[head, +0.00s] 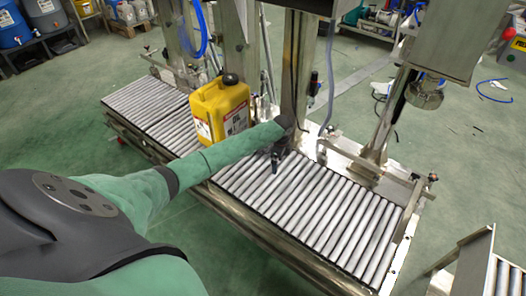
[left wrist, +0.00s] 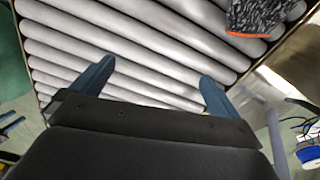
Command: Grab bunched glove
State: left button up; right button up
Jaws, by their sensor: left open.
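The bunched glove (left wrist: 262,15) is dark grey and speckled with an orange edge. It lies on the rollers at the top right of the left wrist view, cut off by the frame's top edge. I cannot make it out in the head view. My left gripper (left wrist: 157,70) is open, with its two blue fingers apart over bare rollers and nothing between them. The glove is beyond the right finger, apart from it. In the head view my left gripper (head: 279,155) is small and dark above the roller conveyor (head: 330,215). My right gripper is not in view.
A yellow jerrycan (head: 220,108) stands on the conveyor left of my gripper. Steel posts (head: 298,65) rise behind the rollers, with a nozzle assembly (head: 425,92) at the right. The front right rollers look clear. A blue spool (left wrist: 308,154) and wires show at lower right in the wrist view.

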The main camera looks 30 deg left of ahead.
pick_arm(q)
jog(key=w+a+r, duration=0.1)
jog(key=w+a, duration=0.1)
jog(key=a, duration=0.2)
jog(key=w+a+r+b, duration=0.1)
jog(key=w+a+r, duration=0.1)
jog(key=a, duration=0.2)
jog(key=w+a+r, duration=0.1)
jog(key=w+a, duration=0.2)
jog(key=a, duration=0.1)
jog(key=shift+a+r+b, duration=0.35)
jog(key=shift+r+b, duration=0.05)
jog(key=shift+w+a+f, duration=0.1)
jog(key=shift+a+f, duration=0.05)
jog(key=shift+a, duration=0.05)
jog(key=shift+w+f+b, duration=0.2)
jog(key=shift+f+b, duration=0.1)
jog(key=shift+f, duration=3.35)
jog(key=shift+m, duration=0.3)
jog(key=c, duration=1)
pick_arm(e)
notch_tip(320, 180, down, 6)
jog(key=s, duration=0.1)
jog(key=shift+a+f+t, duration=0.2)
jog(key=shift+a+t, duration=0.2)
